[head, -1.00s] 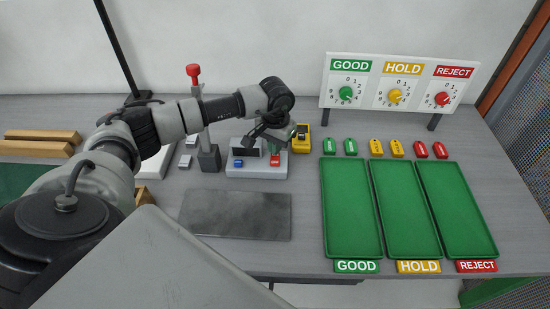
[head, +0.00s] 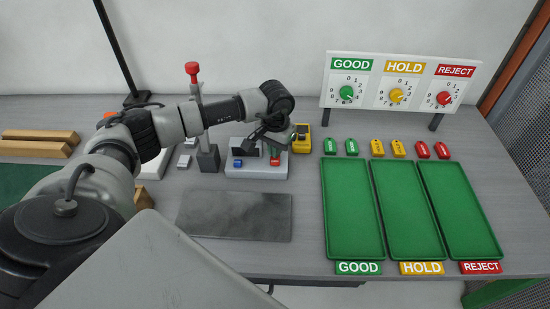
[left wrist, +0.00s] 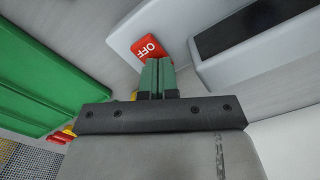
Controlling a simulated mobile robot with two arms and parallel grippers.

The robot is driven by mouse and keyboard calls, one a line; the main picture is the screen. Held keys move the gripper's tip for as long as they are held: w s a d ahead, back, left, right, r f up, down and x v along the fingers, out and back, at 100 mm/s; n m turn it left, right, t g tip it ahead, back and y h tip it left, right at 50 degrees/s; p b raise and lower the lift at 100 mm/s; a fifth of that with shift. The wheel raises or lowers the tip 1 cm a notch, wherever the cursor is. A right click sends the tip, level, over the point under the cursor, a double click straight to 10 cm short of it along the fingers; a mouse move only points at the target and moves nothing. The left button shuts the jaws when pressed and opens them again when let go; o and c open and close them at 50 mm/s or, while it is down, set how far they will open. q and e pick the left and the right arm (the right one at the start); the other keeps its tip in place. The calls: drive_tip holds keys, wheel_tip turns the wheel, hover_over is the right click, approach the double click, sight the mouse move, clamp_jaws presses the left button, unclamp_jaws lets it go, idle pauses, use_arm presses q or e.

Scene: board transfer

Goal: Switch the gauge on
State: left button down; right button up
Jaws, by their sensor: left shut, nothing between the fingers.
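The gauge is a light grey block (head: 257,171) at the middle back of the table, with a dark display, a blue button (head: 238,163) and a red switch (head: 275,161). In the left wrist view the red switch (left wrist: 150,47) reads OFF, and the dark display (left wrist: 238,26) is beside it. My left gripper (head: 273,147) is shut and empty over the switch end of the gauge. In the left wrist view its green fingertips (left wrist: 157,63) overlap the lower edge of the switch; I cannot tell whether they touch. My right gripper is not in view.
A yellow device (head: 301,140) stands just right of the gauge. A post with a red top (head: 192,69) stands to its left. A dark grey plate (head: 236,216) lies in front. Green trays (head: 350,255) and several coloured tags are to the right, below a dial panel (head: 399,105).

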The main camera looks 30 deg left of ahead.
use_arm(q)
drive_tip(key=shift+s, duration=0.1)
drive_tip(key=shift+r+p, duration=1.55)
drive_tip(key=shift+r, duration=1.85)
